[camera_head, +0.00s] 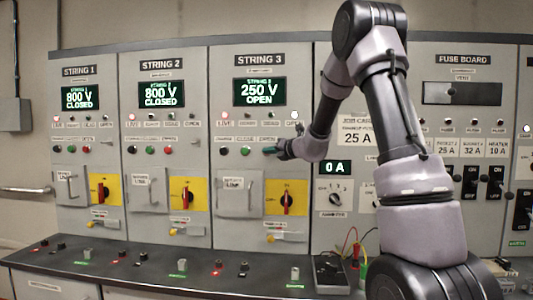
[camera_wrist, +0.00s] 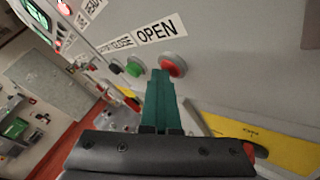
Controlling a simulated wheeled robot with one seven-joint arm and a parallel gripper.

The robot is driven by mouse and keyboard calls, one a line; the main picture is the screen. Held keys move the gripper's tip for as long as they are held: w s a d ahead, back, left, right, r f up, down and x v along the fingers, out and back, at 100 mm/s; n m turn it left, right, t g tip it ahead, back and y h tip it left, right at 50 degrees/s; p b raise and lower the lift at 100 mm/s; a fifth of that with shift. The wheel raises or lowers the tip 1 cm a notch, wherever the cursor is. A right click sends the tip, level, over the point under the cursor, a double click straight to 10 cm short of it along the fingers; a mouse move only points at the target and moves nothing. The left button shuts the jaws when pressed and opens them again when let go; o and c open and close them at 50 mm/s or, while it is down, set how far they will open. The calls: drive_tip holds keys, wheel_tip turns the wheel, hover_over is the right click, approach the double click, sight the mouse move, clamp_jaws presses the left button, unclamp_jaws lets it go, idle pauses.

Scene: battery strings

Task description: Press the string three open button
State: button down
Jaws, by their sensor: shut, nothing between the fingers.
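The STRING 3 panel (camera_head: 227,118) stands in the middle of the head view. Its display (camera_head: 258,92) reads 250 V OPEN. In the wrist view the red button (camera_wrist: 177,66) sits under the OPEN label (camera_wrist: 157,32). The green button (camera_wrist: 134,69) and a black button are to its left. My gripper (camera_wrist: 160,74) is shut, with its teal fingertips overlapping the left edge of the red button; I cannot tell if they touch it. In the head view my gripper (camera_head: 270,150) covers the red button's place, right of the green button (camera_head: 245,151).
The STRING 1 panel (camera_head: 78,119) and STRING 2 panel (camera_head: 153,119) stand to the left, both displays reading 800 V CLOSED. A yellow plate with a red rotary handle (camera_head: 287,200) is below my gripper. A dark bench ledge (camera_head: 150,272) runs along the bottom.

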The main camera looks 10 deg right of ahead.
drive_tip(key=shift+s+d, duration=0.1)
drive_tip(key=shift+s, duration=0.1)
drive_tip(key=s+a, duration=0.2)
drive_tip(key=s, duration=0.3)
drive_tip(key=shift+s, duration=0.35)
idle(0.6)
drive_tip(key=s+a+r+n+g+y, duration=0.2)
drive_tip(key=s+a+r+n+g, duration=0.1)
drive_tip(key=s+n, duration=0.55)
drive_tip(key=s+a+r+n+g+y, duration=0.1)
drive_tip(key=s+a+r+n+g, duration=0.15)
drive_tip(key=s+n, duration=0.6)
drive_tip(key=s+d+f+n+h, duration=0.1)
drive_tip(key=s+d+n+h, duration=0.1)
drive_tip(key=s+n, duration=0.3)
drive_tip(key=s+d+f+n+g+h, duration=0.1)
drive_tip(key=s+d+f+n+h, duration=0.1)
drive_tip(key=s+d+n, duration=0.3)
drive_tip(key=s+d+f+n+g+h, duration=0.1)
drive_tip(key=s+d+n+h, duration=0.3)
drive_tip(key=s, duration=0.6)
drive_tip(key=n, duration=0.2)
drive_tip(key=shift+f+n, duration=0.4)
